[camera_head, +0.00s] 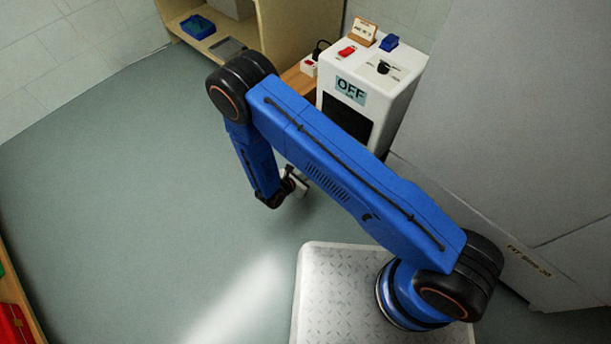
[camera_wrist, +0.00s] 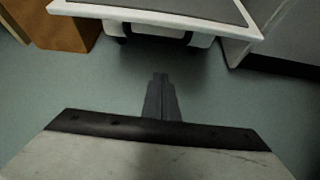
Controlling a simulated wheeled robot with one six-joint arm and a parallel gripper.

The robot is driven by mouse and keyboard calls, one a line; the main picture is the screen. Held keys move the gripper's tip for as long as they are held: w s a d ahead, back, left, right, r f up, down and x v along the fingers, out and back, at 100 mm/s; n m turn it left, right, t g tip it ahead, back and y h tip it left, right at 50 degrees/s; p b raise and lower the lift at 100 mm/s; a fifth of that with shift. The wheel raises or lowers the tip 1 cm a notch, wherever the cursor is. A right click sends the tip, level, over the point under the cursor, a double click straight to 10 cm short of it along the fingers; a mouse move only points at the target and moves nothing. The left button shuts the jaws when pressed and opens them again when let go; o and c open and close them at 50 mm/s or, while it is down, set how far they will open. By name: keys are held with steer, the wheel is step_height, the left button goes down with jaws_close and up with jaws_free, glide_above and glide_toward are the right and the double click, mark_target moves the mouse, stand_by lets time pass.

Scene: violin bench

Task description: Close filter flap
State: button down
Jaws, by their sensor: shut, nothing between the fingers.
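The white machine (camera_head: 397,88) stands at the back, with a light-blue OFF display (camera_head: 350,91) on its front and a dark recessed area (camera_head: 348,121) below it. My arm covers the lower front. In the wrist view, a white-rimmed panel with a grey face (camera_wrist: 165,17) spans the top edge; it looks like the filter flap, but its angle is hard to tell. My gripper (camera_wrist: 160,76) is shut and empty, its fingers pointing toward the panel and apart from it in the picture. In the head view, my arm hides the fingertips.
A wooden shelf unit (camera_head: 285,38) with a blue tray (camera_head: 198,27) stands left of the machine. A grey cabinet (camera_head: 500,120) is on the right. A red switch, black knob and blue block sit on the machine's top. The floor (camera_head: 130,190) on the left is clear.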

steer(key=shift+w+d+r, duration=0.55)
steer(key=shift+w+d, duration=0.05)
steer(key=shift+w, duration=0.15)
steer(key=shift+w+d+r, duration=0.5)
steer(key=shift+w+d, duration=0.1)
steer(key=shift+w, duration=0.15)
steer(key=shift+r, duration=0.15)
